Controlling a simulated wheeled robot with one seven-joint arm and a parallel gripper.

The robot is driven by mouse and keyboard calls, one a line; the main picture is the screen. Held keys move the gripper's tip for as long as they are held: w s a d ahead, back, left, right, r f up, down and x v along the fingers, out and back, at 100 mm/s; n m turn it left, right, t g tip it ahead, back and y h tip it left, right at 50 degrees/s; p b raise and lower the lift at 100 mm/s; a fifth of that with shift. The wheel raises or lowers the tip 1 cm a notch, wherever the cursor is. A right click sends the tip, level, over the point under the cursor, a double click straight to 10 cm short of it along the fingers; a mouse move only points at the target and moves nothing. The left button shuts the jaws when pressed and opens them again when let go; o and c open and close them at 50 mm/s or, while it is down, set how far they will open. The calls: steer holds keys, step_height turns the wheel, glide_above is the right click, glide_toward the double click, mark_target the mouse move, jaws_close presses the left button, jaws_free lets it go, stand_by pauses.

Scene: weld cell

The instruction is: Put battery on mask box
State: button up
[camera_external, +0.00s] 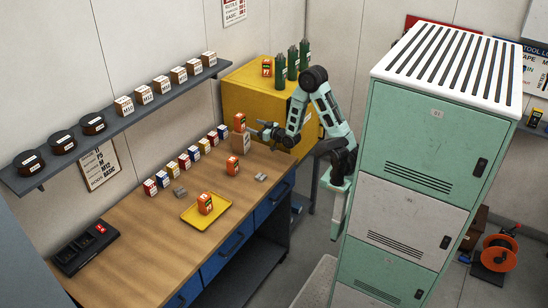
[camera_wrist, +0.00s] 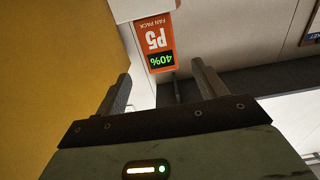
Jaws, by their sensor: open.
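An orange battery (camera_external: 239,122) stands upright on top of the brown mask box (camera_external: 241,141) at the far end of the workbench. The pale edge of the box (camera_wrist: 139,9) shows at the top there. My gripper (camera_external: 261,132) is beside the battery, on its right in the external view. In the wrist view my gripper (camera_wrist: 162,68) is open, with a finger to each side and the battery just beyond the fingertips, apart from both.
More orange batteries stand on the bench (camera_external: 232,166), in the yellow tray (camera_external: 188,216) and on the yellow cabinet (camera_external: 250,88). Several small boxes (camera_external: 184,161) line the bench's back. A shelf (camera_external: 120,124) runs above. Green lockers (camera_external: 425,140) stand right of my arm.

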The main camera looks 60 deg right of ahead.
steer(key=s+a+f+n+g+y, duration=0.25)
steer(key=s+a+g, duration=0.25)
steer(key=a, duration=0.4)
steer(key=s+a+f+n+g+y, duration=0.1)
steer(key=s+a+f+n+g, duration=0.15)
steer(key=s+a+g, duration=0.4)
steer(key=s+a+n+g+h, duration=0.1)
steer(key=s+a+g, duration=0.1)
steer(key=s, duration=0.8)
steer(key=s+a+n+g+h, duration=0.1)
steer(key=s+g, duration=0.3)
steer(key=s, duration=0.7)
steer(key=shift+s+a+r+n+h, duration=0.25)
steer(key=shift+s+a+n+h, duration=0.1)
steer(key=shift+h, duration=0.1)
steer(key=shift+w+g, duration=0.1)
steer(key=shift+g, duration=0.15)
